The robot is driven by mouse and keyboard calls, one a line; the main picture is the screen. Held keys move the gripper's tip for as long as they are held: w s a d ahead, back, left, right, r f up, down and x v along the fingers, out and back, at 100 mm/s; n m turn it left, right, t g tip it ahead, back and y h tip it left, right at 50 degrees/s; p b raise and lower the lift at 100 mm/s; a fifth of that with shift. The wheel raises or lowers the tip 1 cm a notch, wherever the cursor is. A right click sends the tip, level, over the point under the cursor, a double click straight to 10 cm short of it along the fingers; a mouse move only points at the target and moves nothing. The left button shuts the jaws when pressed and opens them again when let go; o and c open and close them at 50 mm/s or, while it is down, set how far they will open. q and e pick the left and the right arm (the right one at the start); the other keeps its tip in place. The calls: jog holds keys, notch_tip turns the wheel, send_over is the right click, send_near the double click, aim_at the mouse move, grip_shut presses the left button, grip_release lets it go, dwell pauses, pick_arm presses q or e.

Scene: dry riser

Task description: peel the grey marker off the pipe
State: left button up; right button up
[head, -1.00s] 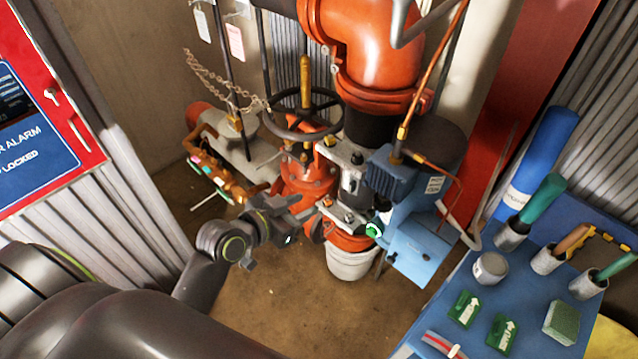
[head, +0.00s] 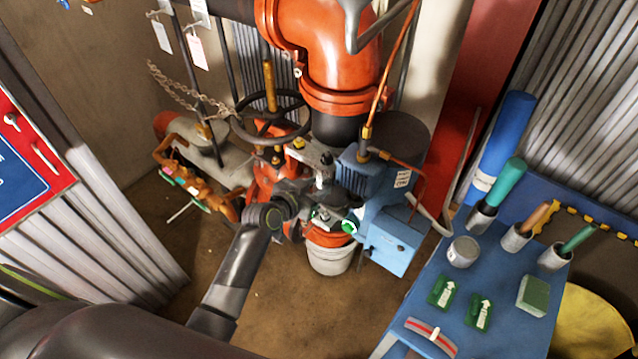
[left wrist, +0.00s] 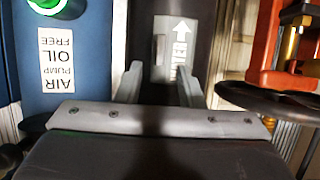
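The grey marker (left wrist: 161,55), with a white arrow and lettering, lies flat on the dark pipe (left wrist: 207,35) in the left wrist view. My left gripper (left wrist: 158,78) is open and empty, its fingers apart and pointing at the pipe. The marker sits ahead, toward the right finger, whose tip overlaps its lower right edge; I cannot tell whether they touch. In the head view my left gripper (head: 325,207) is among the valve fittings, below the orange elbow (head: 335,50). The marker cannot be made out there. My right gripper is not in view.
A blue air pump (head: 392,243) stands close right of the gripper. A black handwheel (head: 240,133) is to its left, and a white bucket (head: 331,259) below. A blue table (head: 405,310) at right holds green arrow plates (head: 443,291), a green block (head: 533,296) and several tins.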

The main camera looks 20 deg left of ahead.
pick_arm(q)
jog(key=shift+w+d+f, duration=0.2)
jog(key=shift+w+d, duration=0.05)
jog(key=shift+w, duration=0.25)
jog(key=shift+w+f, duration=0.1)
jog(key=shift+w, duration=0.1)
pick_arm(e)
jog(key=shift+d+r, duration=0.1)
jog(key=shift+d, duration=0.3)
pick_arm(q)
grip_shut()
jog(key=shift+s+f, duration=0.15)
jog(key=shift+s, duration=0.15)
jog(key=s+a, duration=0.3)
jog(key=s, duration=0.5)
jog(key=shift+r+p, duration=0.2)
jog(key=shift+p, duration=0.1)
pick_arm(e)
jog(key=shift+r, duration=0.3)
